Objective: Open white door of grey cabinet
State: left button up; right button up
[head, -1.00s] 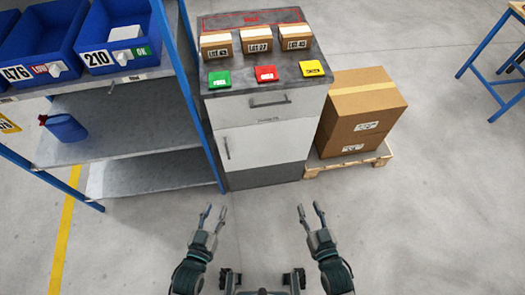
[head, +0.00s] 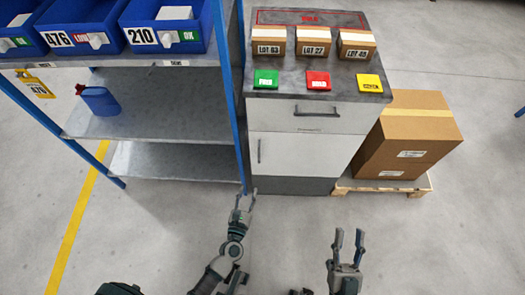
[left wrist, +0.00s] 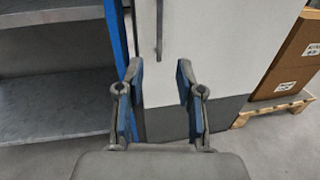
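The grey cabinet (head: 292,186) stands ahead, with a drawer above and a white door (head: 305,153) below. The door is shut. Its dark upright handle (head: 259,150) is near the door's left edge. My left gripper (head: 244,198) is open and empty, low in front of the cabinet's left side, below the handle. In the left wrist view the handle (left wrist: 159,30) shows above and between the open fingers (left wrist: 160,88), apart from them. My right gripper (head: 348,240) is open and empty over the floor, in front of the cabinet's right part.
A blue-framed shelf (head: 160,118) with blue bins stands close to the cabinet's left. A cardboard box (head: 410,135) on a wooden pallet (head: 385,187) is at its right. Three small boxes and coloured cards lie on the cabinet top. The floor in front is clear.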

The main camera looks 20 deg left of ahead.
pick_arm(q)
send_near(259, 155)
jog(key=w, duration=0.5)
jog(key=w+b, duration=0.1)
jog(key=w, duration=0.3)
jog(key=shift+w+a+f, duration=0.1)
jog(key=shift+a, duration=0.3)
jog(key=shift+w+b, duration=0.3)
jog(key=shift+w, duration=0.45)
pick_arm(e)
jog(key=s+r+t, duration=0.1)
jog(key=s+d+r+m+t, duration=0.1)
jog(key=s+t, duration=0.1)
jog(key=shift+r, duration=0.2)
pick_arm(q)
jog(key=shift+c, duration=0.8)
jog(key=shift+a, duration=0.1)
grip_shut()
pick_arm(e)
jog(key=shift+w, duration=0.15)
